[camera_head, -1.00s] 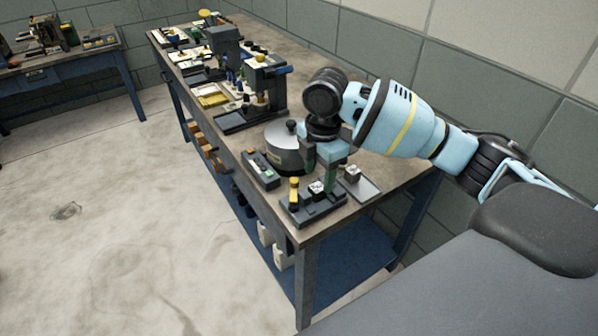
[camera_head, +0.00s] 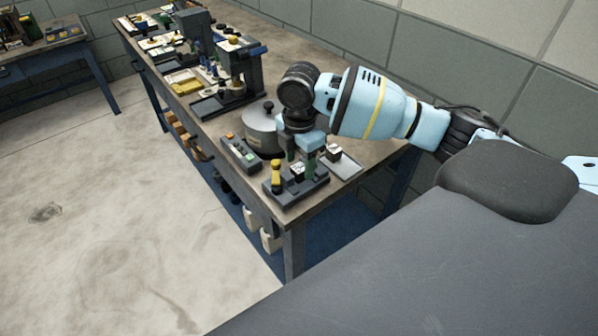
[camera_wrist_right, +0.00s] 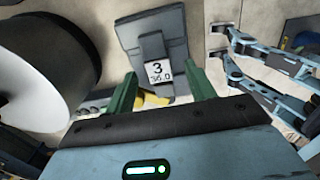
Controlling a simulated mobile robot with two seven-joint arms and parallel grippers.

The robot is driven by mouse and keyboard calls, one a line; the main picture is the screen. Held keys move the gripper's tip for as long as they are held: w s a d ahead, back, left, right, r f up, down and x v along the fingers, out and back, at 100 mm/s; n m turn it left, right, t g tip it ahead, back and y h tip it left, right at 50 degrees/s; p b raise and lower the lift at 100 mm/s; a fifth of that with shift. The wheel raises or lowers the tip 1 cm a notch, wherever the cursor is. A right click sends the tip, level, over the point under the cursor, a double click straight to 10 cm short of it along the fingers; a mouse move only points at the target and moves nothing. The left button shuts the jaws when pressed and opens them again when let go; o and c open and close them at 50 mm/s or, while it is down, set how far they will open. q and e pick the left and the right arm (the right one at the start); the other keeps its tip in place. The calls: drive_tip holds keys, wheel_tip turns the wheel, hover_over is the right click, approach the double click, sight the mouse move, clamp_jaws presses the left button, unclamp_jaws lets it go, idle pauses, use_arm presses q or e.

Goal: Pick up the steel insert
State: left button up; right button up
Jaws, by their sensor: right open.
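In the head view, small white-topped pieces stand in the dark holder (camera_head: 283,189) and on the light grey tray (camera_head: 349,169). I cannot tell for sure which is the steel insert. My right gripper (camera_head: 301,155) is over the holder area, green fingers pointing down. It also shows in the wrist view (camera_wrist_right: 160,90), open, with a gap between the fingers. My left gripper is not in view.
A round grey pot (camera_head: 262,128) with a black knob stands close behind the gripper. A yellow-topped piece (camera_head: 276,174) rises from the holder. A dark control box (camera_head: 240,153) lies beside the pot. Presses and trays fill the far bench (camera_head: 350,115).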

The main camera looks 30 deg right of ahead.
drive_tip(key=shift+f, duration=1.4)
drive_tip(key=shift+c, duration=0.3)
drive_tip(key=shift+w, duration=0.1)
clamp_jaws()
